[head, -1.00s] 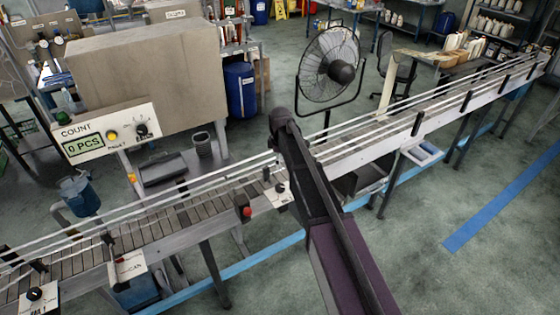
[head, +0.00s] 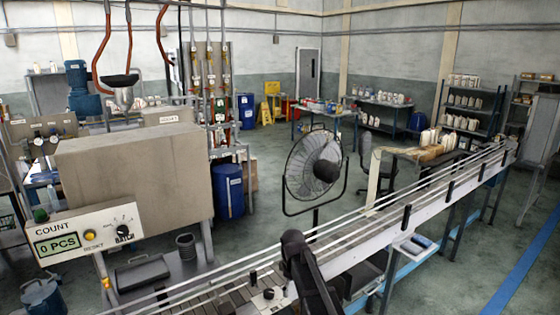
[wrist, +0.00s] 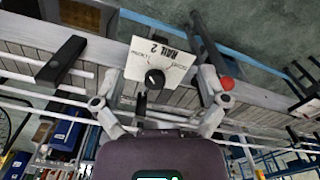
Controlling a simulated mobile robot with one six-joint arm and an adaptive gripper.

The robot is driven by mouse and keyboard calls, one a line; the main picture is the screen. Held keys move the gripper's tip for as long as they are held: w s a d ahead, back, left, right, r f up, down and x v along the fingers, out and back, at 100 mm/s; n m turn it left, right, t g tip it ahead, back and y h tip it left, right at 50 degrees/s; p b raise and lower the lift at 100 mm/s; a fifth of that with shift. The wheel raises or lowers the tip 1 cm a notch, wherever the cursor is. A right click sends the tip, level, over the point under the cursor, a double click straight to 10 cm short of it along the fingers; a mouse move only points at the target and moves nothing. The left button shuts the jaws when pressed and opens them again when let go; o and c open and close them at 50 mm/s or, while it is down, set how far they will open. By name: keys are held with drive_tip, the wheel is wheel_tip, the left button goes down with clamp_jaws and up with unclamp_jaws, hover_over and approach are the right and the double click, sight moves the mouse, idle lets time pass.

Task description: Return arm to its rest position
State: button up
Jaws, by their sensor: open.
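My gripper (wrist: 158,82) shows in the wrist view with its two grey fingers spread apart and nothing held between them. A white panel marked RAIL 2 (wrist: 170,53) with a black knob (wrist: 154,79) appears between and beyond the fingers. I cannot tell the distance from the fingers to the panel. My dark arm (head: 308,272) rises from the bottom of the head view, in front of the conveyor. The gripper itself is not visible in the head view.
The conveyor (head: 352,247) with white rails runs diagonally below and beyond my arm. A red button (wrist: 227,83) is beside the panel. A fan (head: 313,168) stands behind the conveyor. The grey machine (head: 135,185) at left has a COUNT panel reading 0 PCS (head: 57,244). Floor is clear at right.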

drive_tip(key=s+d+f+m+b, duration=0.3)
drive_tip(key=s+d+f+m, duration=0.1)
drive_tip(key=s, duration=0.5)
drive_tip(key=s+d+f+m+b, duration=0.4)
drive_tip(key=s+d+m, duration=0.3)
drive_tip(key=s+d, duration=0.2)
drive_tip(key=shift+s+d+f, duration=0.15)
drive_tip(key=shift+s+f, duration=0.15)
drive_tip(key=shift+s, duration=0.15)
drive_tip(key=c, duration=0.5)
